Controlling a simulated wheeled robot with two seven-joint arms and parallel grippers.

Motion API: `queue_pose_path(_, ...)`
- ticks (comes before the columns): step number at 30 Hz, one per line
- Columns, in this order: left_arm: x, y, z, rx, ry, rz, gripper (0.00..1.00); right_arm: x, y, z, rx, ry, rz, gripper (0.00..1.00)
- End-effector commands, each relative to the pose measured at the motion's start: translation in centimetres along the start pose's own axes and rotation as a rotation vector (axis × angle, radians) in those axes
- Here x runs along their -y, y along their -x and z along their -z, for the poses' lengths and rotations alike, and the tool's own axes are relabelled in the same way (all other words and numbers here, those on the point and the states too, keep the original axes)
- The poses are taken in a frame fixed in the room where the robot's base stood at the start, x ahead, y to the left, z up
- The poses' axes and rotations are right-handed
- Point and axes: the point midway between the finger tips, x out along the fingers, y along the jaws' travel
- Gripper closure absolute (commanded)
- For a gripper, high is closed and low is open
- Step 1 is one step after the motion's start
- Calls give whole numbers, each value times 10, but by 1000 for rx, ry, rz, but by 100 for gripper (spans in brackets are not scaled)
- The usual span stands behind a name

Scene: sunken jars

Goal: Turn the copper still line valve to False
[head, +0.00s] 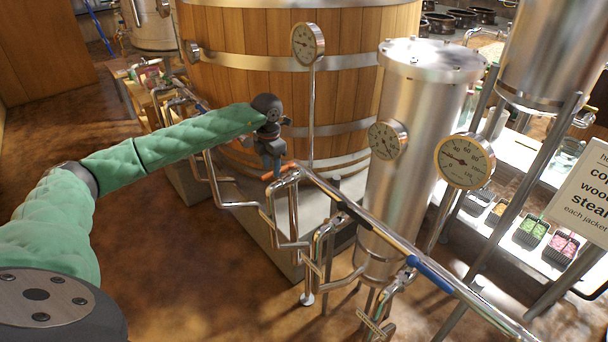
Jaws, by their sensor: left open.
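My left arm reaches in from the left, and my left gripper (274,160) is open at the pipework in front of the wooden vat. Its fingers point down at an orange valve lever (280,172) at the left end of the steel pipe (385,232). The fingers overlap the lever's near side in the picture; I cannot tell whether they touch it. A blue lever (431,275) lies along the same pipe further right, and a dark lever (354,214) lies between. No readable label shows which one belongs to the copper still line. My right gripper is out of view.
The wooden vat (250,75) stands behind the gripper, with a dial gauge (308,44) on a thin post. A steel cylinder (405,150) with a gauge stands right of it. Bent pipes (292,215) crowd below the gripper. The brown floor (190,270) at left is clear.

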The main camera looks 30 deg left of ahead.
Motion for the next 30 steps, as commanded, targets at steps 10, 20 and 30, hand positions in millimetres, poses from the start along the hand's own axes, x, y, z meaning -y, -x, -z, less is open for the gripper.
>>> queue_pose_path(10,0,-10,0,1,0,0,59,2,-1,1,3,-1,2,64)
queue_pose_path(20,1,-23,1,1,0,0,59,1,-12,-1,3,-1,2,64)
queue_pose_path(30,1,-23,1,1,0,0,65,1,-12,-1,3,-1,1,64)
